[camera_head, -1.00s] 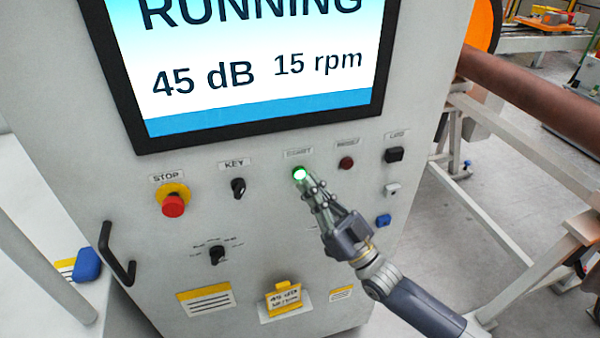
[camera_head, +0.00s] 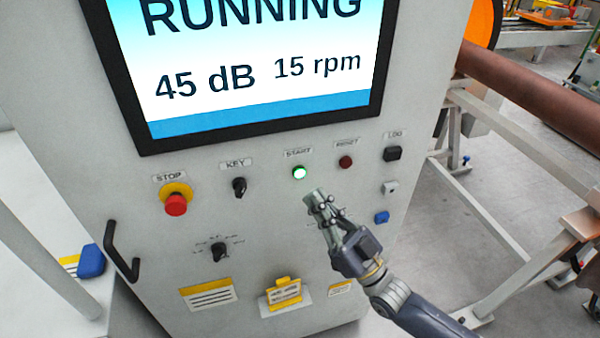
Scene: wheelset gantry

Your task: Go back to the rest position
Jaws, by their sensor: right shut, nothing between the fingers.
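My right gripper (camera_head: 318,199) is shut and empty. It is in front of the control cabinet's panel (camera_head: 130,190), just below and right of the lit green START button (camera_head: 300,173), with a gap between them. The arm comes in from the lower right. The screen (camera_head: 255,75) above reads RUNNING, 45 dB and 15 rpm. My left gripper is not in view.
A red STOP button (camera_head: 176,204), a KEY switch (camera_head: 239,187), a red RESET button (camera_head: 345,162) and a black handle (camera_head: 121,252) stand out from the panel. White frame beams (camera_head: 510,150) and a brown shaft (camera_head: 540,98) are on the right, with grey floor between.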

